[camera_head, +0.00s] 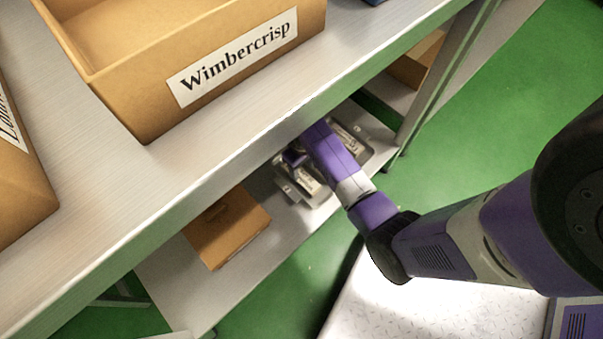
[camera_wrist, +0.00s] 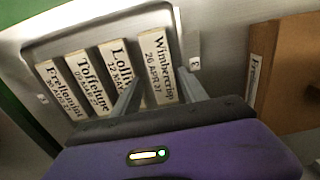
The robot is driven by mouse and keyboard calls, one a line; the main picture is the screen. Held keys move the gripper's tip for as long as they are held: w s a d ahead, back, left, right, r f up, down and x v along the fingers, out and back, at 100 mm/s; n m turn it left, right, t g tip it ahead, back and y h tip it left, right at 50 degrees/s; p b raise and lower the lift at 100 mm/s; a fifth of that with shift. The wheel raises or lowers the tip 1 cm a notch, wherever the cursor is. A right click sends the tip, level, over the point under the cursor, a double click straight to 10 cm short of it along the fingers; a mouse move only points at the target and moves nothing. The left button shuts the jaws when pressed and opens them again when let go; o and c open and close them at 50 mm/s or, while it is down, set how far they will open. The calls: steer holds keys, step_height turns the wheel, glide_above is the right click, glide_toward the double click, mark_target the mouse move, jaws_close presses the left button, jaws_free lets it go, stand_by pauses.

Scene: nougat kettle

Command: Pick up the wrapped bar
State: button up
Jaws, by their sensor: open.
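Several pale wrapped bars lie side by side in a grey metal tray (camera_wrist: 90,27), their labels up in the wrist view. The rightmost is the Wimbercrisp bar (camera_wrist: 157,62), marked 26 APR 27. Left of it are the Lolli… bar (camera_wrist: 117,62), partly covered by a finger, the Toffetune bar (camera_wrist: 90,80) and the Frellemint bar (camera_wrist: 61,90). My gripper (camera_wrist: 160,80) is open, with one finger on each side of the Wimbercrisp bar in the picture. Contact cannot be told. In the head view the tray (camera_head: 371,152) is on the lower shelf, partly hidden by my arm.
A brown box stands right of the tray in the wrist view (camera_wrist: 291,70); a brown box also lies on the lower shelf (camera_head: 228,228). The upper shelf (camera_head: 190,160) overhangs, carrying an open Wimbercrisp box (camera_head: 135,92) and another box (camera_head: 20,190) at left. Green floor is free at right.

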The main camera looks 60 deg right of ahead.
mark_target(301, 176)
steer(key=shift+w+f+b, duration=0.15)
steer(key=shift+f+b, duration=1.65)
steer(key=shift+f, duration=0.95)
steer(key=shift+r, duration=0.1)
jaws_close()
